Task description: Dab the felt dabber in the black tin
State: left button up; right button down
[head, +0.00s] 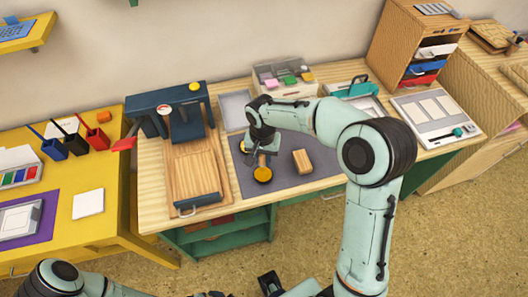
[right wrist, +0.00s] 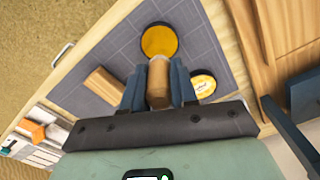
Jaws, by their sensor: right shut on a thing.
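My right gripper (head: 263,158) is shut on the felt dabber (right wrist: 158,82), a round wooden handle between its two fingers in the right wrist view. The dabber's felt end is hidden. A round, dark-rimmed tin with a yellow-orange face (right wrist: 159,40) lies on the grey mat just beyond the dabber; it also shows in the head view (head: 263,175) just below the gripper. I cannot tell whether dabber and tin touch. A second round tin with a cream label and yellow edge (right wrist: 202,84) lies right of the fingers in the wrist view.
A wooden block (head: 302,160) lies on the grey mat (head: 325,160), right of the gripper. A wooden board with a handle (head: 195,175) and a dark blue press (head: 165,105) stand to the left. The mat's right part is clear.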

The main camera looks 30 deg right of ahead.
aim_at(263, 174)
jog(key=shift+d+f+b, duration=0.1)
jog(key=shift+f+b, duration=0.65)
jog(key=shift+f, duration=0.45)
pick_arm(q)
jog(key=shift+s+f+b, duration=0.25)
jog(key=shift+f+b, duration=0.15)
jog(key=shift+f, duration=0.3)
jog(key=shift+s+f+b, duration=0.2)
jog(key=shift+f+b, duration=0.15)
jog(key=shift+f, duration=0.3)
jog(key=shift+s+f+b, duration=0.25)
jog(key=shift+f+b, duration=0.15)
jog(key=shift+f, duration=0.3)
pick_arm(e)
jog(key=shift+f, duration=1.75)
pick_arm(q)
jog(key=shift+s+f+b, duration=0.15)
jog(key=shift+f+b, duration=0.25)
pick_arm(e)
jog(key=shift+f, duration=0.65)
jog(key=shift+r, duration=0.1)
